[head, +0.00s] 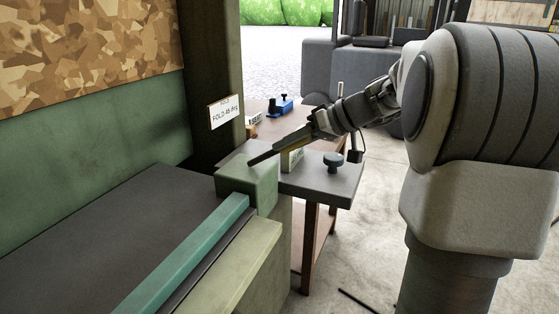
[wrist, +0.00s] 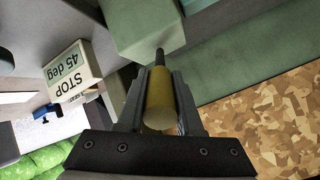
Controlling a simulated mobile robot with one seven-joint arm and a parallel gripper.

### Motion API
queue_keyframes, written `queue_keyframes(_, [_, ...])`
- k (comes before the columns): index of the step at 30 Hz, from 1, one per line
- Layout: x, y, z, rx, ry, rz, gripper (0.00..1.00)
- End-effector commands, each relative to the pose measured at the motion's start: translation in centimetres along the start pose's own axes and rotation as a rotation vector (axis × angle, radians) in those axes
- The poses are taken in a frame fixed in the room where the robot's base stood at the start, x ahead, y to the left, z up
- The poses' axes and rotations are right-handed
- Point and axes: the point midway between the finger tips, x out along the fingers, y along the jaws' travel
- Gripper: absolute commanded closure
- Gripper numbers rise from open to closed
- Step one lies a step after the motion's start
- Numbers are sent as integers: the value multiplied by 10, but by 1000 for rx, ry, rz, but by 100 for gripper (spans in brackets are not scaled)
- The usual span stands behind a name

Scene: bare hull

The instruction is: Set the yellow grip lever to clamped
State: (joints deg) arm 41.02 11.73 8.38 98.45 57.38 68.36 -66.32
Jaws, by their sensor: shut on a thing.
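The yellow grip (wrist: 160,98) of the lever sits lengthwise between my gripper's two fingers (wrist: 161,82) in the wrist view. A dark rod (wrist: 160,56) runs from the grip to a green block (wrist: 138,28). In the head view my gripper (head: 290,143) is at the rod, which slopes down left to the top of the green block (head: 245,182). The fingers are shut on the grip and mostly hide it in the head view. No mark for the clamped position is readable.
A block labelled "STOP 45 deg" (wrist: 68,72) stands beside the lever. A grey plate (head: 325,185) carries a dark knob (head: 333,160). A blue tool (head: 281,106) lies on the brown table behind. A "FOLD 45 deg" sign (head: 225,112) hangs on the post. Open floor lies right.

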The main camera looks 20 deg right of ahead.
Motion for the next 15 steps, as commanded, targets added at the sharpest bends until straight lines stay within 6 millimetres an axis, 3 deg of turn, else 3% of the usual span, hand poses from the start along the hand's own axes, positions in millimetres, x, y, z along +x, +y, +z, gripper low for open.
queue_keyframes(1, [4,8,9,1,24,-11,100])
queue_keyframes(15, [3,18,22,1,161,-107,100])
